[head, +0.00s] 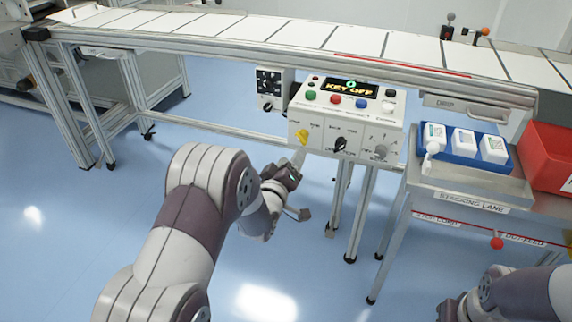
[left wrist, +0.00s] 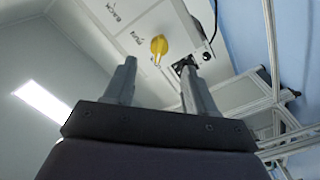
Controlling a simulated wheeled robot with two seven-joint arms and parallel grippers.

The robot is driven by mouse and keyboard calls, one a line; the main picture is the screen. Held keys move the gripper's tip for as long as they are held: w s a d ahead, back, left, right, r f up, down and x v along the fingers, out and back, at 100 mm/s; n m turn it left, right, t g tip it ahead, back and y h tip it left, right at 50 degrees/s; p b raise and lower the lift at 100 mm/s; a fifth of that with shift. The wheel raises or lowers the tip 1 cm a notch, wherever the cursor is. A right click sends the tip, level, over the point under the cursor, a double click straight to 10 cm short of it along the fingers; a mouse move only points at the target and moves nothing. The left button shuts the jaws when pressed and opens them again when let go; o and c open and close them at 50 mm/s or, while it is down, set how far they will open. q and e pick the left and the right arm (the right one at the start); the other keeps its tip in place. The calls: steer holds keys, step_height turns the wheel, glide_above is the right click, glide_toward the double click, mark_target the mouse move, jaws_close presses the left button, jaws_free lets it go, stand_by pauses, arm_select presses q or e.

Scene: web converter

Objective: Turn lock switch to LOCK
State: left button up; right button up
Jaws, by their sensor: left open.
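The control panel (head: 345,122) is a white box under the conveyor, with a lit display reading "KEY OFF". Its lower face carries a yellow switch (head: 303,136), a black knob (head: 340,145) and a grey knob (head: 381,152). Their labels are too small to read surely, so I cannot tell which is the lock switch. My left gripper (head: 302,184) is open and empty, just below and in front of the yellow switch. In the left wrist view the yellow switch (left wrist: 159,46) shows beyond and between the open fingers, apart from them. My right gripper (head: 452,308) is barely visible at the lower right.
A small black-faced box (head: 270,88) is mounted left of the panel. The conveyor (head: 290,32) runs above. At right, a blue tray (head: 463,157) holds white bottles, beside a red bin (head: 548,155). Panel legs stand below; the floor in front is clear.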

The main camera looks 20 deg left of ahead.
arm_select(q)
steer(key=shift+s, duration=2.35)
